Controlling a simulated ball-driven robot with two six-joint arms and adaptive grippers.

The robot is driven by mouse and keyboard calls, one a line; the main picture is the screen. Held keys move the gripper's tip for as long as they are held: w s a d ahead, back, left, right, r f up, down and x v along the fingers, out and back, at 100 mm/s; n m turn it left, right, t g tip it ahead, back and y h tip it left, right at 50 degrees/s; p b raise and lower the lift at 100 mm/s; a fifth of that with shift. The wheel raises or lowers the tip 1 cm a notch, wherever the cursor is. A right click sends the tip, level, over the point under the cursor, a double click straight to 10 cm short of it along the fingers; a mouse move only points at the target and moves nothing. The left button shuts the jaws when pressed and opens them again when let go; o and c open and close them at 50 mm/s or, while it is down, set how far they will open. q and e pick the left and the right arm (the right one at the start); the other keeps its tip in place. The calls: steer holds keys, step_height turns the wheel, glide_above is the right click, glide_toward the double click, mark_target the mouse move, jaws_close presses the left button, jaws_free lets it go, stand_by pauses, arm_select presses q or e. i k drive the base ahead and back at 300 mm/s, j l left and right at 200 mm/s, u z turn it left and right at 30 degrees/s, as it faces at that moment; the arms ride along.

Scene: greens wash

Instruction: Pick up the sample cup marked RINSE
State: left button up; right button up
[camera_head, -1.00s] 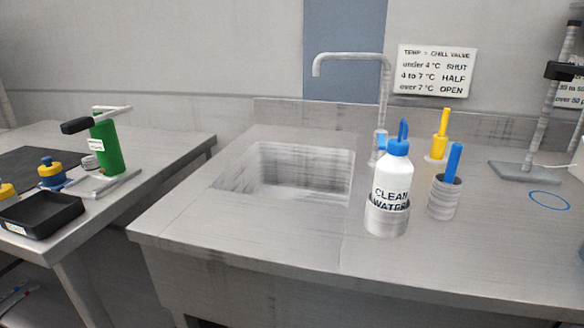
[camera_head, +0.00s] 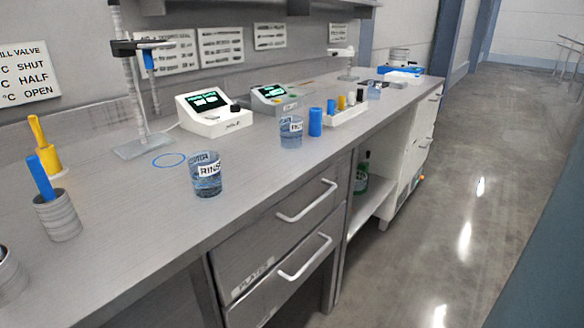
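The sample cup marked RINSE (camera_head: 207,177) stands upright on the steel counter (camera_head: 140,232), near its front edge. It is clear with bluish contents and a white label. A second clear cup (camera_head: 291,132) with a white label stands farther along the counter; its label is too small to read surely. Neither of my grippers is in view.
A stand (camera_head: 135,100) with a clamp rises behind the RINSE cup, beside a blue ring mark (camera_head: 169,160). A metal holder (camera_head: 58,217) with a blue-handled tool stands at left. Two meters (camera_head: 213,113) and a blue cylinder (camera_head: 315,122) lie beyond. Floor (camera_head: 450,200) at right is clear.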

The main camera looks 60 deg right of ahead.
mark_target(204, 166)
steer(key=l+z, duration=0.1)
steer(key=z, duration=1)
steer(key=k+j, duration=0.15)
steer(key=j, duration=0.25)
steer(key=u, duration=0.05)
